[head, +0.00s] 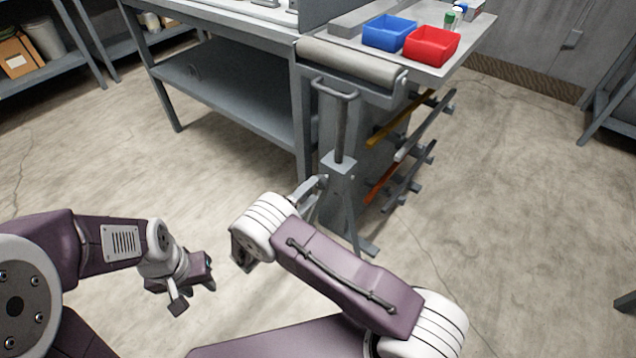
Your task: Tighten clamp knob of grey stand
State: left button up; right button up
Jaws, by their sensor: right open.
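The grey stand (341,175) stands in the middle of the head view, in front of the workbench. It has an upright post (340,130) with a loop handle at the top and splayed legs on the floor. I cannot make out its clamp knob clearly. My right arm crosses in front of the stand's lower left side. My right gripper (242,250) is open, mostly hidden behind its own wrist, left of the stand. My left gripper (194,288) is further left, over bare floor and apart from the stand. Its finger gap is not clear.
A grey workbench (225,90) is behind the stand. A pale roller (350,62) is at its end, near a blue bin (389,33) and a red bin (432,46). Coloured bars (400,125) stick out right of the stand.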

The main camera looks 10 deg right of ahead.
jog(key=shift+p+v, duration=0.3)
jog(key=shift+v, duration=2.05)
